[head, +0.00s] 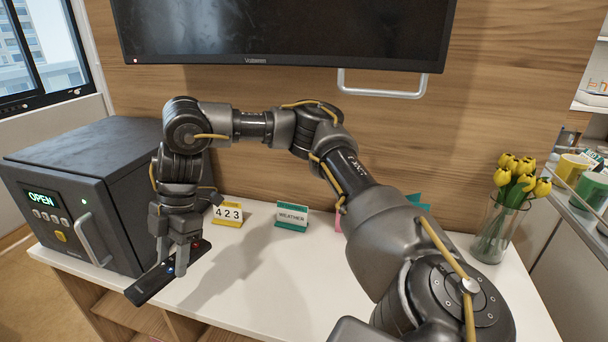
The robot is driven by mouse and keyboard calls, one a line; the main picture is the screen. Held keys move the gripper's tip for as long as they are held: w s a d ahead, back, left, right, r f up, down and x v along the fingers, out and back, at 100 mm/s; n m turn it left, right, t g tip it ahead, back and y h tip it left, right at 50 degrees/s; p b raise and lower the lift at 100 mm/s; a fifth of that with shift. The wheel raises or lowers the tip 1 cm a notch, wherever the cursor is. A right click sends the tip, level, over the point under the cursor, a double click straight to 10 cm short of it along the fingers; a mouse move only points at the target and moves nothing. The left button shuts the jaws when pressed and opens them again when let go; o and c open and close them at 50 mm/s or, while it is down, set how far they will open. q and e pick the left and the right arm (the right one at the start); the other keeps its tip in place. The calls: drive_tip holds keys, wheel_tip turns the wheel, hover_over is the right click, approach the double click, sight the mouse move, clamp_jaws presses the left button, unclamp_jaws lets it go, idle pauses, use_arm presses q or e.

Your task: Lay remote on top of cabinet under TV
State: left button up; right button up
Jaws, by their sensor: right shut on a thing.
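The black remote (148,287) is between the fingers of my right gripper (174,256), which is shut on it and points down. The remote lies slantwise in the picture, with its near left end over the front edge of the white cabinet top (262,285). I cannot tell whether it touches the top or hangs just above it. The wall TV (290,30) is above the cabinet. My left gripper is not in view.
A dark grey safe (90,190) with an "OPEN" display stands left of the gripper. A number block calendar (228,212) and a weather card (292,218) stand behind. A vase of yellow tulips (497,225) is at the right. The middle top is clear.

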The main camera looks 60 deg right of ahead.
drive_tip(key=n, duration=0.2)
drive_tip(key=n+g, duration=0.1)
drive_tip(key=shift+s+r, duration=0.15)
drive_tip(key=shift+r, duration=0.1)
drive_tip(key=shift+d, duration=0.15)
drive_tip(key=d+f, duration=0.4)
drive_tip(key=d, duration=0.5)
hover_over(231, 271)
drive_tip(key=f, duration=0.4)
drive_tip(key=shift+w+f+b, duration=0.2)
drive_tip(key=shift+b, duration=0.2)
drive_tip(key=shift+d+f, duration=0.3)
drive_tip(key=shift+d, duration=0.05)
drive_tip(key=shift+d+f, duration=0.25)
drive_tip(key=shift+f, duration=0.15)
drive_tip(key=shift+d+f+b, duration=0.2)
drive_tip(key=shift+f+b, duration=0.15)
drive_tip(key=shift+f, duration=1.3)
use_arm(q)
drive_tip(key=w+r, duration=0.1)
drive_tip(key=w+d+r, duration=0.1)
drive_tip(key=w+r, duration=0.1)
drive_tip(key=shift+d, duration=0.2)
